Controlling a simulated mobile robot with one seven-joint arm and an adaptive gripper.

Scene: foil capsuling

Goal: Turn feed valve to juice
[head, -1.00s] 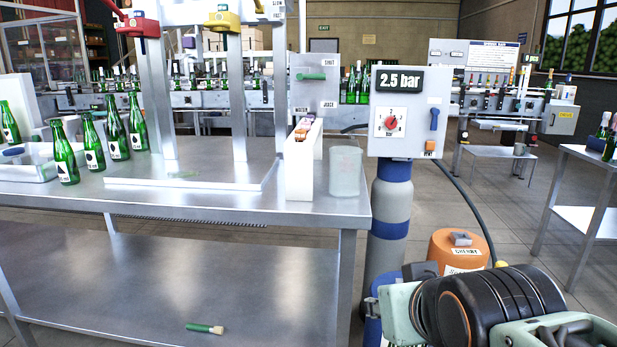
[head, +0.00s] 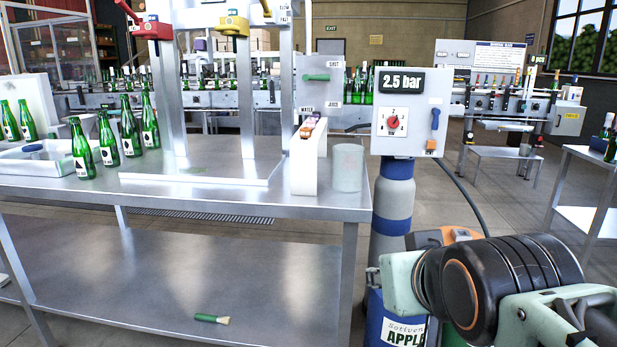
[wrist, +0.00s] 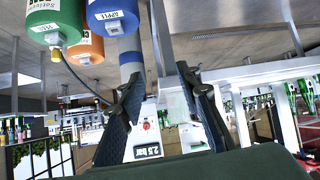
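The feed valve is a green lever (head: 316,78) on a grey panel (head: 316,100) behind the steel table's back right corner. The lever lies about level, its free end toward the left. Labels read SHUT at upper right, WATER at lower left and JUICE at lower right. My arm fills the lower right of the head view, well apart from the valve; its fingertips are not clear there. In the wrist view, which is upside down, my gripper (wrist: 160,78) has its two dark fingers spread with nothing held between them. I cannot make out the lever there.
A pressure box with a 2.5 bar display (head: 402,81) and red knob (head: 393,123) stands right of the valve. A white holder (head: 308,165) and a clear container (head: 348,167) are at the table's right end. Green bottles (head: 130,128) stand left. A brush (head: 212,319) lies on the lower shelf.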

